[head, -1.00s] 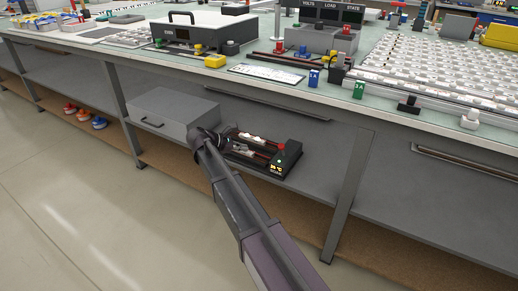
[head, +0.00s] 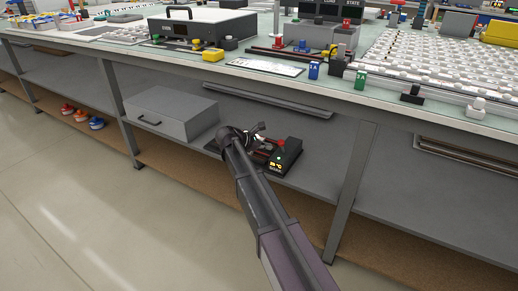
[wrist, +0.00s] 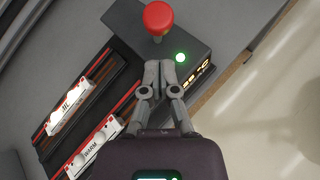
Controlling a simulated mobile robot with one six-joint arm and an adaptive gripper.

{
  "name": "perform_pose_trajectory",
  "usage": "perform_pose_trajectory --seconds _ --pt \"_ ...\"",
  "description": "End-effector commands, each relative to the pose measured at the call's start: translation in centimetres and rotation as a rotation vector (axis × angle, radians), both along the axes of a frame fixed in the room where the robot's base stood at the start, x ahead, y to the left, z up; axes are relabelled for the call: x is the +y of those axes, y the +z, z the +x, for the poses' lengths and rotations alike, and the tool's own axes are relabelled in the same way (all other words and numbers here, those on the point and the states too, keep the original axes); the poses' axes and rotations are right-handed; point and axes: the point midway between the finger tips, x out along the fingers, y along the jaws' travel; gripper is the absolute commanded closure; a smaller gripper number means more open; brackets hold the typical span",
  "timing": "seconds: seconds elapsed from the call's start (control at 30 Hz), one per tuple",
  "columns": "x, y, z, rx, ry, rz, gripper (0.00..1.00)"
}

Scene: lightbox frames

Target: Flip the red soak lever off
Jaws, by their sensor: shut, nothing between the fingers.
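The red soak lever (wrist: 158,17) is a red knob on the dark control box (wrist: 125,18) at the end of the soak unit. In the head view the red knob (head: 281,143) stands above the box on the shelf under the bench. A green light (wrist: 180,57) glows on the box beside a small lit display (wrist: 197,76). My gripper (wrist: 159,64) is shut and empty, its fingertips over the box just below the knob in the wrist view; I cannot tell whether they touch it. In the head view my arm hides part of the unit and the gripper's fingers are hard to make out.
Two white labelled modules, one marked WARM (wrist: 88,151), lie in red-edged slots beside the box. A grey drawer box (head: 172,113) stands left on the shelf (head: 335,183). The bench top overhangs above, and a bench leg (head: 350,190) stands to the right.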

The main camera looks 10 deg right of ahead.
Motion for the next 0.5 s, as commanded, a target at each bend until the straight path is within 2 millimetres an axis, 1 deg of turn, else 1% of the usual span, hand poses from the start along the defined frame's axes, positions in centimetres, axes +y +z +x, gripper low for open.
perform_pose_trajectory --seconds 0.1,0.2,0.5 --pt "-1.1 0.4 0.1 0.0 0.0 0.0 1.0" --pt "-1.6 0.5 0.2 0.0 0.0 0.0 1.0" --pt "-1.9 0.5 0.2 0.0 0.001 0.0 1.0"
